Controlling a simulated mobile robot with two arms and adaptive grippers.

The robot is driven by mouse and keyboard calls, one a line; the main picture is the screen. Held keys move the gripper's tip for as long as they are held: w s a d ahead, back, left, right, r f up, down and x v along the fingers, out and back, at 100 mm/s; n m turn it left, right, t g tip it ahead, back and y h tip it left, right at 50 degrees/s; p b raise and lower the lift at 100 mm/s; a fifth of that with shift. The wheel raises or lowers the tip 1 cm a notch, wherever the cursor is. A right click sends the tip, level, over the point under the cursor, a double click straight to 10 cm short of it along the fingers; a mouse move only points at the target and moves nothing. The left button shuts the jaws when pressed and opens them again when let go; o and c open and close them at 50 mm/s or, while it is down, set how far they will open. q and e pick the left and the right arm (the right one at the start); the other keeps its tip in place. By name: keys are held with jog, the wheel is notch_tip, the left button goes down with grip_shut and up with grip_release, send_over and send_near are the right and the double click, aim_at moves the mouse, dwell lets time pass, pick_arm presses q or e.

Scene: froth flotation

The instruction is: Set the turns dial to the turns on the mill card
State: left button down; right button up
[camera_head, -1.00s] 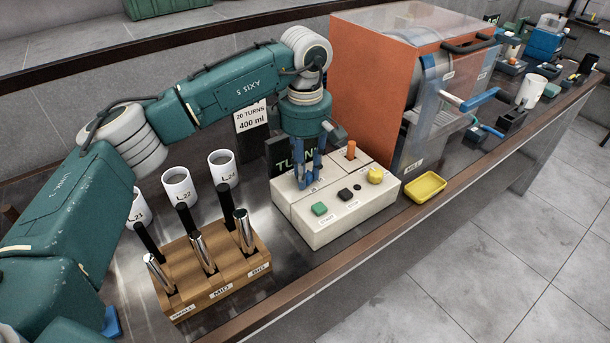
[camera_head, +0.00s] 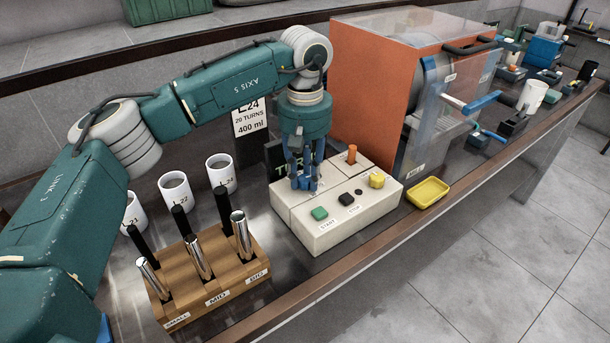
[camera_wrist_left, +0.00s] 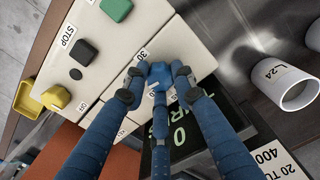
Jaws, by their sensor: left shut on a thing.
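My left gripper (camera_head: 305,184) points down onto the cream control box (camera_head: 322,236). In the left wrist view its blue fingers are shut on a small blue knob, the turns dial (camera_wrist_left: 160,74). A "30" mark (camera_wrist_left: 143,54) shows beside the dial; the fingers hide much of its scale, and I cannot read its setting. The dark display (camera_wrist_left: 180,130) behind reads "TURNS" and 0. The mill card (camera_head: 250,120) stands behind the arm and reads L24, 20 TURNS, 400 ml. My right gripper is not in view.
The box top has a green START button (camera_head: 320,213), a black STOP button (camera_head: 346,199), a yellow knob (camera_head: 377,181) and an orange peg (camera_head: 351,154). A yellow tray (camera_head: 428,192) lies right. White cups (camera_head: 221,174) and a wooden rack (camera_head: 207,283) stand left. The orange mill (camera_head: 372,90) is behind.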

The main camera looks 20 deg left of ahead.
aim_at(305, 178)
pick_arm(q)
jog(key=shift+m, duration=1.5)
jog(key=c, duration=1.4)
grip_release()
notch_tip(305, 178, up, 12)
